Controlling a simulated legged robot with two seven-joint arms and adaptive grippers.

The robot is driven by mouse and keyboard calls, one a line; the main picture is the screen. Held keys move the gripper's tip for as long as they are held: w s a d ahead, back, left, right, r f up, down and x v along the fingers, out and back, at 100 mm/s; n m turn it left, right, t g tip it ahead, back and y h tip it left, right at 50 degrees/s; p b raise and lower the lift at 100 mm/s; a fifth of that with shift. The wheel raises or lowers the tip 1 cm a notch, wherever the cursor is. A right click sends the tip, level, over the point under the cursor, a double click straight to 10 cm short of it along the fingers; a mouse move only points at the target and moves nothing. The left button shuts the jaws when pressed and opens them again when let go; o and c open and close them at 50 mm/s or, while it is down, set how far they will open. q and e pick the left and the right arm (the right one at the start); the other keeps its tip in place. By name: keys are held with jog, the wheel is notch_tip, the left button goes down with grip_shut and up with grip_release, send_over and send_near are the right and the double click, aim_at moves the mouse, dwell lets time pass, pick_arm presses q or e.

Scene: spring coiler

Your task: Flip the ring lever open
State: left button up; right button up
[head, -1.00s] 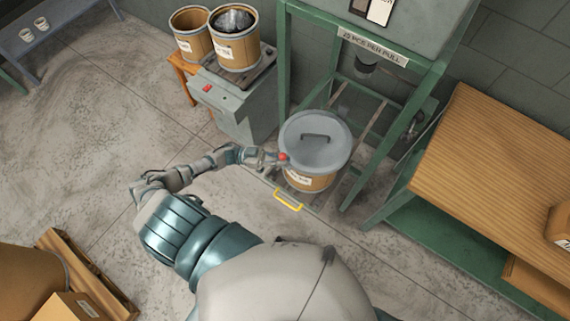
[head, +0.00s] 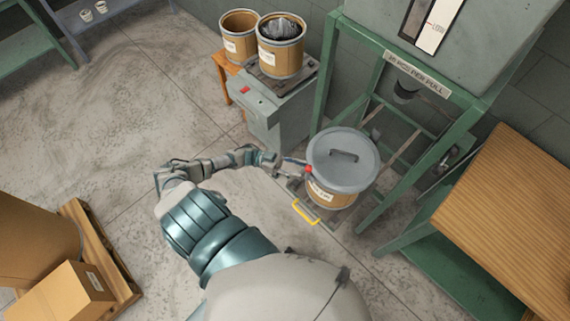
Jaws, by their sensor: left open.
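A drum (head: 328,195) of brown board with a grey lid (head: 343,160) and a handle on top stands upright low inside the green frame. A small red-tipped lever (head: 308,170) shows at the left side of the lid rim. My left gripper (head: 293,168) is open at the drum's left side, close to the red tip. Whether its fingers touch the lever is too small to tell. My right gripper is not in view.
A wooden-topped bench (head: 510,220) is at the right.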

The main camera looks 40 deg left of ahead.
pick_arm(q)
jog(key=v, duration=0.8)
jog(key=shift+a, duration=0.2)
jog(key=shift+f, duration=0.15)
notch_tip(320, 180, down, 23)
jog(key=w+d+n+t+y, duration=0.1)
jog(key=n+t+y, duration=0.7)
jog(key=y, duration=0.5)
jog(key=s+d+f+n+g+y, duration=0.1)
jog(key=s+f+n+g+y, duration=0.25)
jog(key=s+f, duration=0.55)
jog(key=s+d+f+g+y, duration=0.1)
jog(key=s+d+f+g, duration=0.2)
jog(key=s, duration=0.4)
jog(key=s+d+f+g+y, duration=0.1)
jog(key=s+d+f+g, duration=0.2)
jog(key=s+f, duration=0.3)
jog(key=s+d+f+g+y, duration=0.1)
jog(key=s+d+f+g, duration=0.2)
jog(key=s, duration=0.7)
jog(key=shift+s+d+f+g, duration=0.25)
jog(key=shift+f+g, duration=0.2)
jog(key=shift+f, duration=0.25)
